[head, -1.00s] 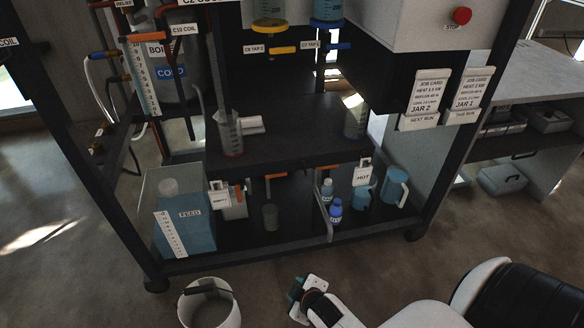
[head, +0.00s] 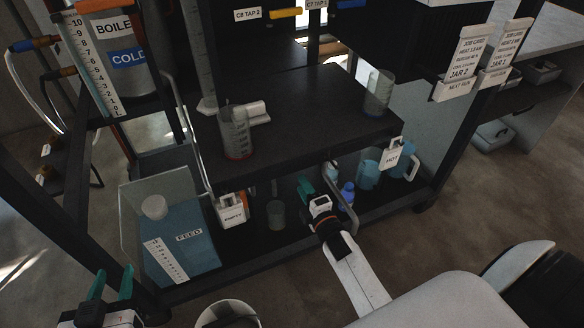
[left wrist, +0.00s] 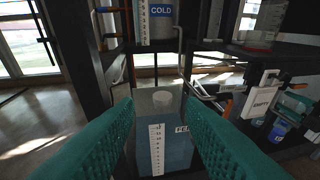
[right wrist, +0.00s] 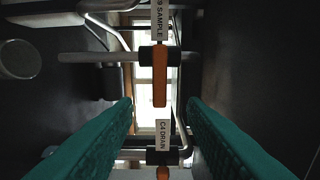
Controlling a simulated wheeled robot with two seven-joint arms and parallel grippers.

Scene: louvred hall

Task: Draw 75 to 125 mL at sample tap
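The sample tap's orange lever (right wrist: 160,78) shows in the right wrist view under a label ending in SAMPLE (right wrist: 159,18). My right gripper (head: 313,193) reaches to the front of the lower bay. In its wrist view its fingers (right wrist: 160,102) are apart and empty, with the lever ahead between them. My left gripper (head: 110,284) is open and empty in front of the FEED tank (head: 190,235), which also shows in the left wrist view (left wrist: 165,140). A clear graduated beaker (head: 236,135) stands on the dark shelf. A smaller beaker (head: 276,215) stands in the lower bay.
A C4 DRAIN label (right wrist: 162,135) sits below the sample lever. A second beaker (head: 378,95) stands at the shelf's right. Blue bottles (head: 347,193) and a blue jug (head: 368,173) are right of my right gripper. A white bucket (head: 228,312) stands on the floor.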

